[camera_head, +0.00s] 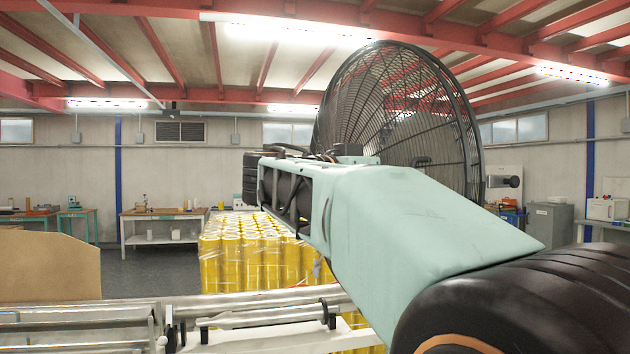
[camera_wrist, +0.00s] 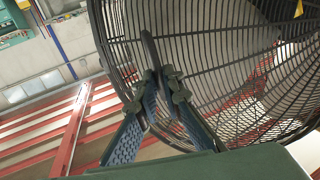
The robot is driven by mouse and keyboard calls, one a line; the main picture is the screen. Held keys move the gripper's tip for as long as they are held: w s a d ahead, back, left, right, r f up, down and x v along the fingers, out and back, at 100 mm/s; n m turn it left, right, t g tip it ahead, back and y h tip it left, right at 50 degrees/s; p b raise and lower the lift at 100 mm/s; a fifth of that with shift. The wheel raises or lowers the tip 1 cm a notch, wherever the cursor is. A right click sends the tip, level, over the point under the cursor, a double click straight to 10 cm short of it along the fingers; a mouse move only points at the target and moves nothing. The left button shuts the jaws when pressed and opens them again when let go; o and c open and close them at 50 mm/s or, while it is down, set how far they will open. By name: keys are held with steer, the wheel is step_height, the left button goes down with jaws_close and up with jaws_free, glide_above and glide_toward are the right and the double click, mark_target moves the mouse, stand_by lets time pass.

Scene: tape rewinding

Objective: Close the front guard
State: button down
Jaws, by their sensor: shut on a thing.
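A large, round black wire guard (camera_head: 385,105), which looks like the front guard, stands upright behind my arm in the head view. It bows out like a fan grille, and its lower part is hidden by my arm. In the wrist view its mesh (camera_wrist: 225,60) fills the right and upper middle. My gripper (camera_wrist: 160,78) is shut there on a dark bar (camera_wrist: 150,48), which looks like a handle on the guard. In the head view my arm's own links hide the fingers and the hold.
Metal rollers and rails (camera_head: 270,315) run across the front. Many yellow tape rolls (camera_head: 255,255) stand stacked behind them. A tan panel (camera_head: 45,268) is at the left. Workbenches (camera_head: 165,218) line the far wall, with a grey cabinet (camera_head: 550,224) at the right.

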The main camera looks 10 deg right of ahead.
steer(key=d, duration=0.3)
steer(key=shift+w+d+b, duration=0.1)
steer(key=shift+d+b, duration=0.25)
steer(key=shift+b, duration=0.05)
steer(key=c, duration=2)
jaws_free()
steer(key=shift+d, duration=0.35)
steer(key=shift+c, duration=0.2)
steer(key=shift+a, duration=0.1)
steer(key=shift+a, duration=0.1)
steer(key=shift+a, duration=0.2)
glide_toward(431, 176)
steer(key=v, duration=0.3)
